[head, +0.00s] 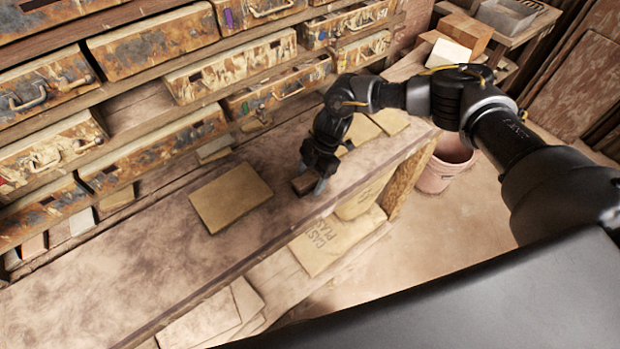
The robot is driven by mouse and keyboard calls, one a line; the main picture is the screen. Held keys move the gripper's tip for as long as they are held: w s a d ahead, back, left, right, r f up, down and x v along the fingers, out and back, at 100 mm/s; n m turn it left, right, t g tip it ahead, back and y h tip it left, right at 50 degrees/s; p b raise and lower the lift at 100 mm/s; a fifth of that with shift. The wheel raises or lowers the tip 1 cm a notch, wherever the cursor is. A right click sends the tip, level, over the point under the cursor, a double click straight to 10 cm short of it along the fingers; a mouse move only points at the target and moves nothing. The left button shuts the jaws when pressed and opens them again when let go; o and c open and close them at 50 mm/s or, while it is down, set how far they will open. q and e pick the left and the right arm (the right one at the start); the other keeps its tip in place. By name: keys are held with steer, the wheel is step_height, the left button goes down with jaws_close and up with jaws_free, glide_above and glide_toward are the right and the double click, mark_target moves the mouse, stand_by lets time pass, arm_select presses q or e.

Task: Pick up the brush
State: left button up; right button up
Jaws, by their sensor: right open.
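A small dark brown block-like item (303,184), which looks like the brush, lies on the dusty workbench near its front edge. My right gripper (318,180) points down at it, with its fingers at the item's right end. The gripper is open. The fingers partly hide the item, and I cannot tell whether they touch it. My left gripper is not in view.
A tan square tile (230,197) lies on the workbench (130,265) left of the gripper. Rusty drawers (150,40) line the back. A paper sack (335,240) rests on the lower shelf. A pink bucket (447,168) stands on the floor. The bench's left part is clear.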

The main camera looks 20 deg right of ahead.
steer(key=shift+f, duration=0.25)
stand_by(0.3)
steer(key=c, duration=1.1)
steer(key=shift+r, duration=0.45)
steer(key=shift+w+r, duration=0.1)
steer(key=shift+r, duration=0.15)
steer(key=s+a+r+b, duration=0.6)
steer(key=s+r, duration=0.6)
steer(key=shift+s+a, duration=0.15)
steer(key=shift+s, duration=0.2)
steer(key=shift+r, duration=0.1)
